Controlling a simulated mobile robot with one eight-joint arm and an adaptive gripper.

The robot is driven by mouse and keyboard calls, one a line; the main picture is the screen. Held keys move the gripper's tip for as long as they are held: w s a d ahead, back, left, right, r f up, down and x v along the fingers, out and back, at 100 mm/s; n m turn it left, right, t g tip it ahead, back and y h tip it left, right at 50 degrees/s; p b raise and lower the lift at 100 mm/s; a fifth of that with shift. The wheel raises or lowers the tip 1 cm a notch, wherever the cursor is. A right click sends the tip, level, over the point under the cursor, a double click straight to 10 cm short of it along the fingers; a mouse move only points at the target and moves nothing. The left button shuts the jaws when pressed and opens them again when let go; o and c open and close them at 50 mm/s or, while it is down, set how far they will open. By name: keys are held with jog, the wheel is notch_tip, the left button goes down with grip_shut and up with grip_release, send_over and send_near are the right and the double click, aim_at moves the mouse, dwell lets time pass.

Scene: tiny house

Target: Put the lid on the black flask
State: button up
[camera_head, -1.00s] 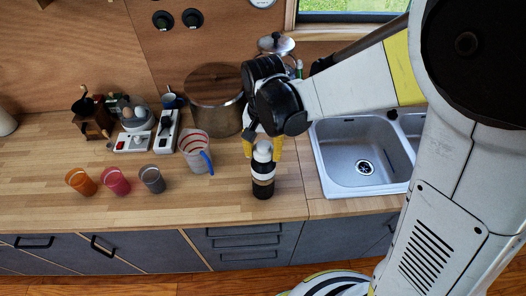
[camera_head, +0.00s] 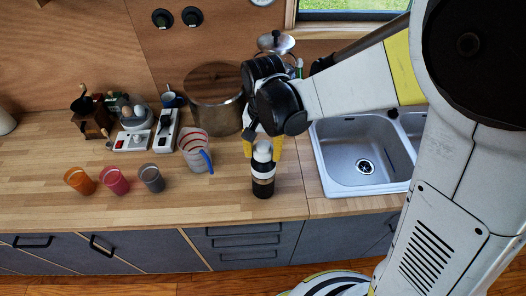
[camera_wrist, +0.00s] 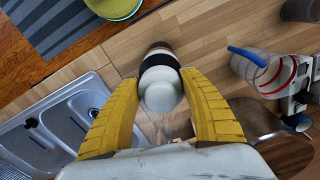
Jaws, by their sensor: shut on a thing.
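The black flask (camera_head: 263,188), with a white band around it, stands upright near the front edge of the wooden counter. A rounded white lid (camera_head: 263,150) is at its top, in line with the flask. My gripper (camera_head: 262,149) points down over the flask, its yellow fingers on both sides of the lid and shut on it. In the wrist view, the white lid (camera_wrist: 160,92) sits between the fingertips and covers much of the flask (camera_wrist: 158,53) beyond it. I cannot tell whether the lid is fully seated.
A striped measuring jug (camera_head: 197,152) stands to the left, with grey (camera_head: 151,178), pink (camera_head: 113,181) and orange (camera_head: 79,181) cups farther left. A large pot (camera_head: 215,100) is behind. The sink (camera_head: 360,155) is to the right.

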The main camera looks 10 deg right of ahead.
jog(key=o, duration=1.3)
jog(key=shift+r, duration=0.1)
notch_tip(320, 180, up, 12)
jog(key=shift+d+f, duration=0.1)
jog(key=shift+f, duration=0.05)
jog(key=s+d+f+n+t+b, duration=0.1)
jog(key=s+d+f+t+b, duration=0.1)
jog(key=s+d+f+b, duration=0.1)
jog(key=s+d+f+n+t+b, duration=0.1)
jog(key=s+d+f+t+b, duration=0.1)
jog(key=s+d+f+b, duration=0.2)
jog(key=s+d+f+n+t+b, duration=0.1)
jog(key=s+d+f+t+b, duration=0.2)
jog(key=d+f+b, duration=0.3)
jog(key=shift+s+d+f+b, duration=0.2)
jog(key=shift+f+b, duration=0.3)
jog(key=shift+b, duration=0.6)
